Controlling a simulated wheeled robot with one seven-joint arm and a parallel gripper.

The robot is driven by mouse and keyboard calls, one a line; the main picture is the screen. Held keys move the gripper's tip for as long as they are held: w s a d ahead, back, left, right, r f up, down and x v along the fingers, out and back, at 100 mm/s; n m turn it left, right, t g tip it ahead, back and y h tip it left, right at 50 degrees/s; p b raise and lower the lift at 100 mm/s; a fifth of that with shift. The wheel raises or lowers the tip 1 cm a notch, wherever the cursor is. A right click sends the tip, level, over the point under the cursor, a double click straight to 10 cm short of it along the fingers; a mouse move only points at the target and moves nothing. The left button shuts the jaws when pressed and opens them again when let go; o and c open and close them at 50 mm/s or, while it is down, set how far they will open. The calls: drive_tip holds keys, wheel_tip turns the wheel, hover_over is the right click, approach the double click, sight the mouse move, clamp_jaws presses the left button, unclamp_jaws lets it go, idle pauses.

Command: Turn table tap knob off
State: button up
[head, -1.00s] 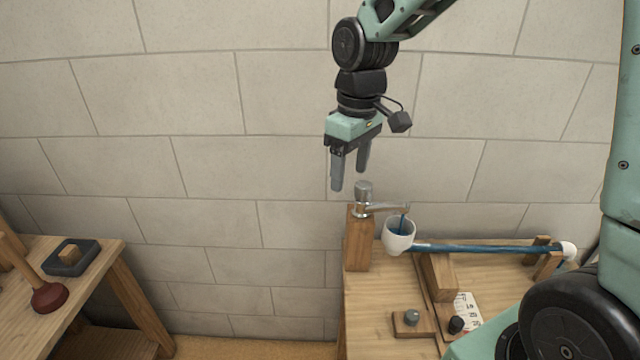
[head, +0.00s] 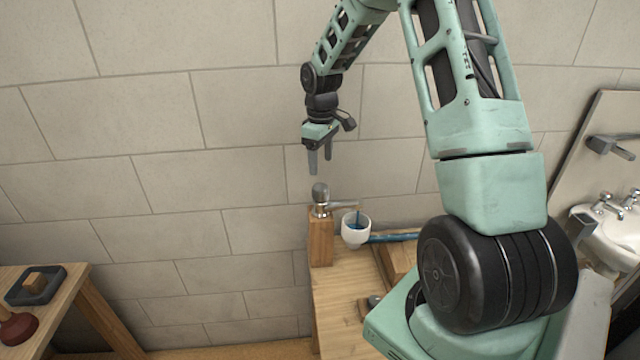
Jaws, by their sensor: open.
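The table tap knob (head: 320,192) is a grey metal knob on top of a small tap, mounted on a wooden post (head: 321,240) at the table's left edge. The tap's spout (head: 343,204) points right, over a white cup (head: 355,236). Blue water shows at the spout's end and in the cup. My gripper (head: 320,164) is open and empty, pointing down a little above the knob. A small gap shows between the fingertips and the knob.
A blue pipe (head: 392,238) runs right from the cup and passes behind my arm. A workbench (head: 70,298) with a plunger (head: 17,327) and a dark tray (head: 36,285) is at left. A sink (head: 618,238) is at right. My arm hides much of the table (head: 338,300).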

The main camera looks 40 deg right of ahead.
sight(321, 186)
wheel_tip(321, 186, down, 10)
drive_tip(key=shift+r+p, duration=0.25)
drive_tip(key=shift+p, duration=0.95)
drive_tip(key=c, duration=1)
